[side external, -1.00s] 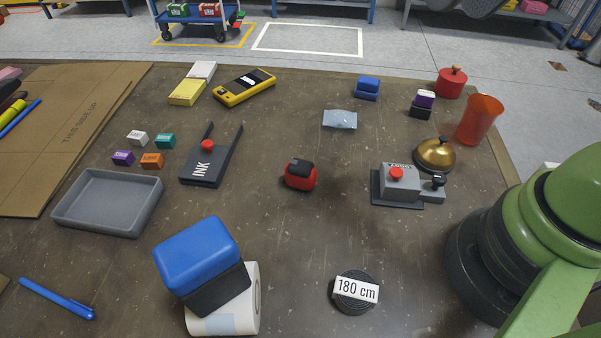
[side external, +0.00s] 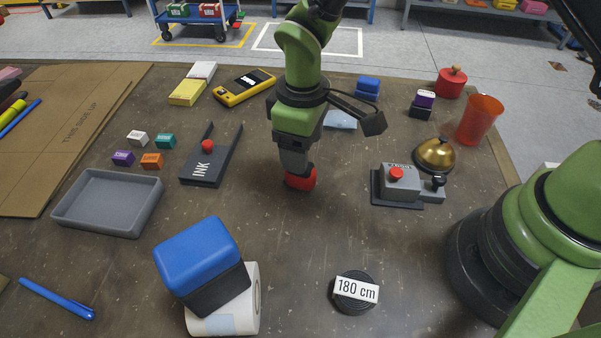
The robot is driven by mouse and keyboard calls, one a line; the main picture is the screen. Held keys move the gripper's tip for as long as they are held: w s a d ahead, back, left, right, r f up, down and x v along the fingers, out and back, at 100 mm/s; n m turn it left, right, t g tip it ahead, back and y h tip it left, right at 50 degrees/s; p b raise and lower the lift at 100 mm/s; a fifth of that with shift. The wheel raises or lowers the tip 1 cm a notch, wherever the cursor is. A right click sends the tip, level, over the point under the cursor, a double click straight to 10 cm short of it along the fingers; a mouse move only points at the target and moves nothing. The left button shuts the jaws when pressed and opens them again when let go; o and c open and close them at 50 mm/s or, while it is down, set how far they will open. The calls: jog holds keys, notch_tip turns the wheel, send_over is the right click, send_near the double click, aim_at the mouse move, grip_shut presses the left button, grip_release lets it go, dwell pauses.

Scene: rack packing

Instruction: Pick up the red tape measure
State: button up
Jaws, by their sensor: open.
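The red tape measure (side external: 301,182) stands near the middle of the table in the side external view. My gripper (side external: 299,172) is directly over it, pointing straight down, with its fingertips at the top of the tape measure. The gripper is open. The arm hides the upper part of the tape measure, and I cannot tell whether the fingers touch it.
A silver packet (side external: 340,120) is partly behind my arm.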

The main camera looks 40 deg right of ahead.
aim_at(306, 182)
notch_tip(306, 182, down, 7)
jog(key=shift+w+a+f, duration=0.1)
jog(key=shift+f, duration=0.05)
dwell(0.4)
jog(key=c, duration=1.1)
